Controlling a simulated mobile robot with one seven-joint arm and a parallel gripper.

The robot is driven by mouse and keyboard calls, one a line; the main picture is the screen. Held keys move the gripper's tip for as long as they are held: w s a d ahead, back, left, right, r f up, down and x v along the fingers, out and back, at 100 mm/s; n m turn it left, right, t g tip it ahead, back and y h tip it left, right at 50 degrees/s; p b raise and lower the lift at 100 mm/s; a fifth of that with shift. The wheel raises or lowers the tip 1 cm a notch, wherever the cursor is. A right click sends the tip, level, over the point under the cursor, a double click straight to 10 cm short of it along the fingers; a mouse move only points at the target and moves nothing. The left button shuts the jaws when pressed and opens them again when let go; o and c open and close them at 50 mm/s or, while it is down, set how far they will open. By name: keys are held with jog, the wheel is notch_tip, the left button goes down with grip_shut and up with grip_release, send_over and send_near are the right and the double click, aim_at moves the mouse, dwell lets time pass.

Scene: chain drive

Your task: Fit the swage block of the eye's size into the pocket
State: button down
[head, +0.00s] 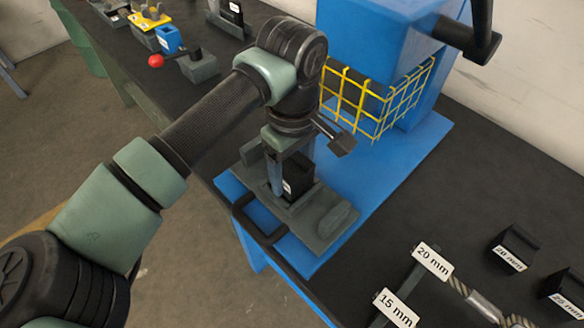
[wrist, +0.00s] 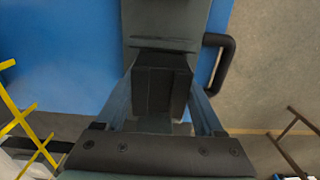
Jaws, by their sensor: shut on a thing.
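My gripper (head: 284,182) is shut on a black swage block (head: 299,177), one finger on each side of it. The block has a white label too small to read. In the wrist view the block (wrist: 161,85) sits between the two fingers of my gripper (wrist: 165,100). It is upright over the grey slide (head: 322,222) on the blue press base; the slide also shows in the wrist view (wrist: 160,20). The pocket is hidden behind block and fingers, so I cannot tell whether the block is in it. A wire rope (head: 475,300) lies at the lower right by a 20 mm label (head: 433,262).
Black blocks marked 20 mm (head: 515,248) and 25 mm (head: 566,292) stand at the right. A 15 mm label (head: 396,308) is at the bottom. A yellow mesh guard (head: 375,100) hangs from the blue press (head: 385,40) close behind my gripper. A black handle (head: 258,222) fronts the slide.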

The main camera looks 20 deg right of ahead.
jog(key=shift+f, duration=0.2)
grip_release()
jog(key=shift+f, duration=0.1)
jog(key=shift+s, duration=0.1)
